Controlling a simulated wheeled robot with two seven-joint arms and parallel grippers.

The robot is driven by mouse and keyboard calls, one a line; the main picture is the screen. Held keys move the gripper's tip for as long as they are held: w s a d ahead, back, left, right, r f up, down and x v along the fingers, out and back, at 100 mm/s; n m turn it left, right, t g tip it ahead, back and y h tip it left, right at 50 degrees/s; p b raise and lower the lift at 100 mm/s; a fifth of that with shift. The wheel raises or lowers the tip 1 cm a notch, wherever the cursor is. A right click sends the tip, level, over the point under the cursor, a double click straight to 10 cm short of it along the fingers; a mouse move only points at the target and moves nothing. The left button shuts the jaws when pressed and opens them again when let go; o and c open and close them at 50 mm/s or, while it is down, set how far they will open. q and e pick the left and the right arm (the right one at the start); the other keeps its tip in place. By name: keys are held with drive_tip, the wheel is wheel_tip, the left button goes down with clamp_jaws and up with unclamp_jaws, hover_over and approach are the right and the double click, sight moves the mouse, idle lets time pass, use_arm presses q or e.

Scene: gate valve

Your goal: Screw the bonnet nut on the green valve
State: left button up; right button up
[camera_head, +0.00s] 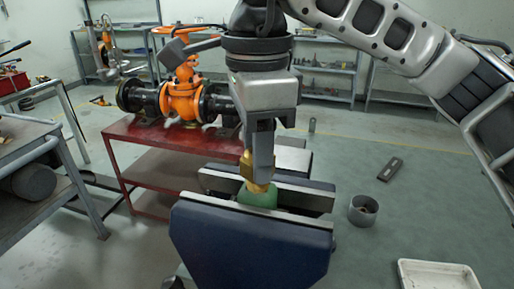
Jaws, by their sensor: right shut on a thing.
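The green valve (258,198) is clamped upright between the jaws of a blue vise (245,245), with only its upper part showing. My right gripper (259,168) points straight down over the valve. It is shut on the brass bonnet nut (246,166), which is partly hidden by the fingers. The nut is right at the top of the green valve; I cannot tell how far it sits on the thread. My left gripper is not in view.
A red bench (135,130) behind carries an orange valve (182,98) with black flanges. A grey workbench (30,165) stands at left. On the green surface at right are a metal cup (363,210), a flat metal piece (390,169) and a white tray (438,266).

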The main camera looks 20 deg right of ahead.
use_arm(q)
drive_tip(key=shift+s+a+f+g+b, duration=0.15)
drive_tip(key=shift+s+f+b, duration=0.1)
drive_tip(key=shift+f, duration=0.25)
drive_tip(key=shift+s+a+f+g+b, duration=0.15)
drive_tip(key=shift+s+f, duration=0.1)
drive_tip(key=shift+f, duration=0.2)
use_arm(e)
drive_tip(key=shift+f, duration=0.4)
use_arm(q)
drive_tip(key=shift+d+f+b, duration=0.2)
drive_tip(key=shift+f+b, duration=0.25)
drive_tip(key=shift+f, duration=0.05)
use_arm(e)
drive_tip(key=shift+f, duration=0.45)
drive_tip(key=o, duration=1.1)
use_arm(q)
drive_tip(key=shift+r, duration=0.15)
use_arm(e)
drive_tip(key=shift+r, duration=0.15)
drive_tip(key=shift+r+p, duration=2.75)
drive_tip(key=shift+r, duration=0.65)
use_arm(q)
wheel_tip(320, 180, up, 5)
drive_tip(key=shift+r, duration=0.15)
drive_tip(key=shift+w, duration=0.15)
